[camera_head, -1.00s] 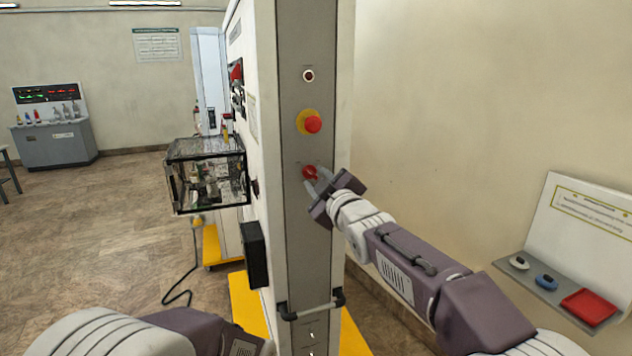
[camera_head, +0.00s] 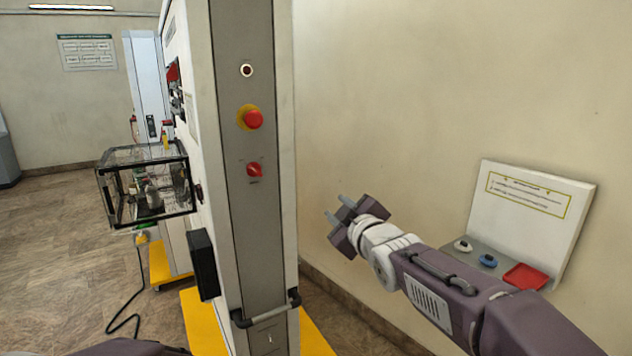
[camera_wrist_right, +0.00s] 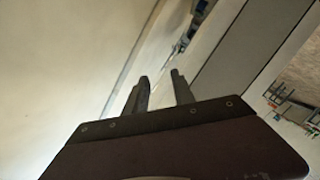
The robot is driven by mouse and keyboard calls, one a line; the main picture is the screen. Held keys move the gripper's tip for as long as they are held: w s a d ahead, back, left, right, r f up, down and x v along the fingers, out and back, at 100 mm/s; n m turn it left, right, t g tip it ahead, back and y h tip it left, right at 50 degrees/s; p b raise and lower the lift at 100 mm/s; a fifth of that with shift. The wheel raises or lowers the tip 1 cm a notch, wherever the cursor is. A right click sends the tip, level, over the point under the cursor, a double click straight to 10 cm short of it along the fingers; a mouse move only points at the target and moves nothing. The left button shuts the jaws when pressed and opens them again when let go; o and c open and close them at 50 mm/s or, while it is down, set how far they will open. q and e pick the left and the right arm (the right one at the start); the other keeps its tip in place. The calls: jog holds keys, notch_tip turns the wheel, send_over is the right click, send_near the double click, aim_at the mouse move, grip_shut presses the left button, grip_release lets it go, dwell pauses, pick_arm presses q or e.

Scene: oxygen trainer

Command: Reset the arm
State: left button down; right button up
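My right gripper (camera_head: 340,215) is in free space to the right of the grey panel column (camera_head: 246,220) in the head view. Its two fingers are apart with nothing between them. The right wrist view also shows both fingertips (camera_wrist_right: 160,80) apart and empty. A red rotary switch (camera_head: 254,170) is on the column, clear of the gripper. Above it are a red mushroom button (camera_head: 253,119) on a yellow ring and a small round indicator (camera_head: 246,71). My left gripper is not in view; only a dark part of my left arm shows at the bottom left.
A wall shelf (camera_head: 500,266) at the right holds a white item (camera_head: 463,246), a blue item (camera_head: 489,261) and a red tray (camera_head: 527,276). A clear black-framed box (camera_head: 147,185) juts from the panel's left side. A handle (camera_head: 266,311) crosses the column low down.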

jog(key=s+d+f+m+g+h, duration=0.2)
jog(key=s+d+f+m+g, duration=0.1)
jog(key=d+f, duration=0.55)
jog(key=s+d+f+m+g+h, duration=0.25)
jog(key=s+d+f, duration=0.2)
jog(key=f, duration=0.75)
jog(key=s+d+f+m+g, duration=0.2)
jog(key=s+f+m+g, duration=0.2)
jog(key=s+f, duration=0.3)
jog(key=s+d+f+m+g, duration=0.2)
jog(key=s+f, duration=0.6)
jog(key=s, duration=0.7)
jog(key=m+g+h, duration=0.1)
jog(key=g, duration=0.1)
jog(key=shift+f+m+g, duration=0.25)
jog(key=shift+m+g, duration=0.1)
jog(key=shift+w, duration=0.1)
